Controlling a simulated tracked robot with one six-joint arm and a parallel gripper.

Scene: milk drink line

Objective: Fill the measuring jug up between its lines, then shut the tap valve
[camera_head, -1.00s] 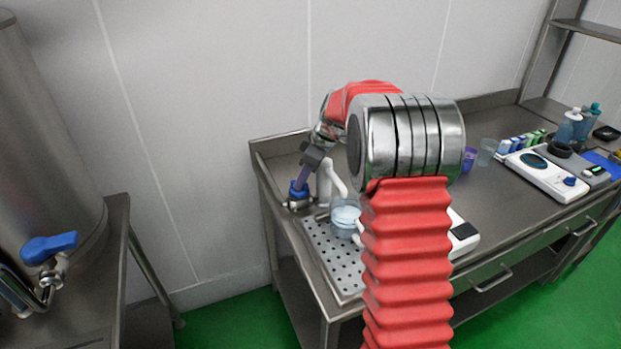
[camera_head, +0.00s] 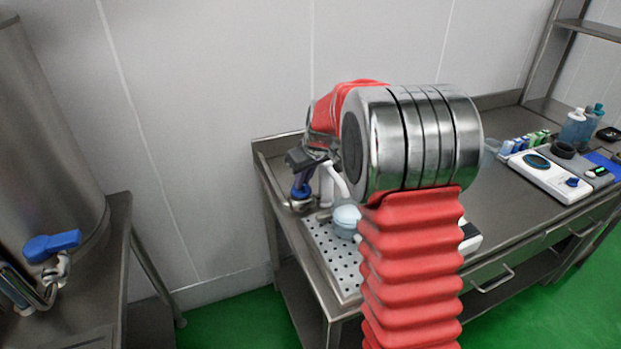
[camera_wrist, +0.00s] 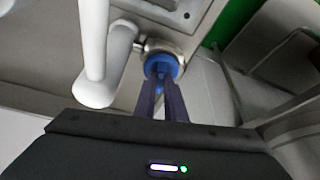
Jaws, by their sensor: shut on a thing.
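The tap's white spout (camera_head: 334,184) stands at the left end of the steel table, beside the blue tap valve (camera_head: 300,194). In the wrist view the blue valve (camera_wrist: 162,66) sits on a metal fitting next to the white spout (camera_wrist: 93,50). My gripper (camera_head: 301,188) is shut on the valve from above; its dark fingers (camera_wrist: 162,84) reach the blue part in the wrist view. The measuring jug (camera_head: 346,222) stands below the spout, partly hidden by my arm. It looks pale blue inside; its lines and exact level cannot be read.
A perforated drip tray (camera_head: 330,262) lies at the table's left end. A white scale (camera_head: 549,177), bottles (camera_head: 573,127) and small cartons (camera_head: 522,143) stand to the right. A steel tank with a blue-handled tap (camera_head: 52,245) is at the far left. My arm blocks the table's middle.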

